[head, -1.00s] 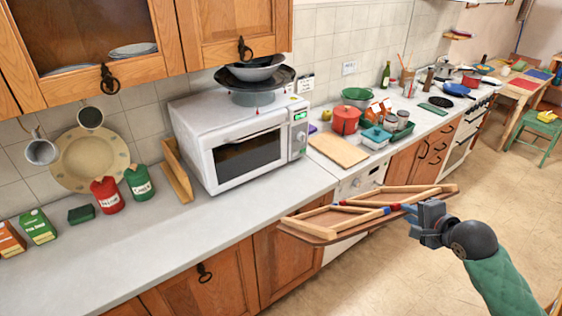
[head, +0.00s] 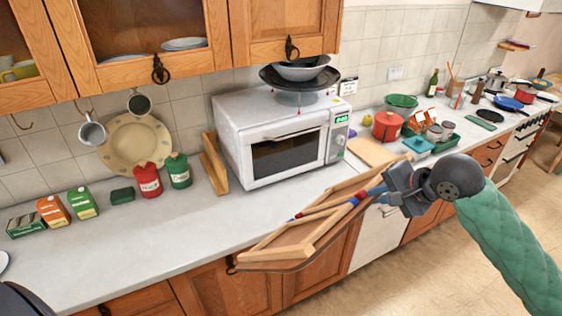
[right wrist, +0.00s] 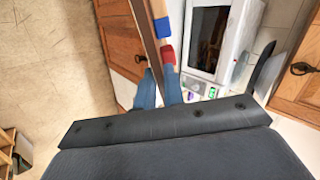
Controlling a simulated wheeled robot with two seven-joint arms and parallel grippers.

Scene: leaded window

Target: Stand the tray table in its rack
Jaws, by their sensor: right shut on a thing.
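The tray table (head: 280,254) is folded: a brown board with pale wooden legs against it. It hangs tilted in the air in front of the counter edge, its lower end toward the left. My right gripper (head: 377,194) is shut on it near its far right end, at blue and red marked parts. In the right wrist view the blue fingers (right wrist: 160,82) close around the tray table's edge (right wrist: 147,28). A narrow wooden rack (head: 213,165) stands on the counter left of the microwave, and it holds no tray table. My left gripper does not show.
The white microwave (head: 285,140) stands right of the rack with bowls on top. Red and green canisters (head: 148,181) and cartons stand to the left. The counter (head: 190,222) in front of the rack is clear. Wall cupboards (head: 200,65) hang above.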

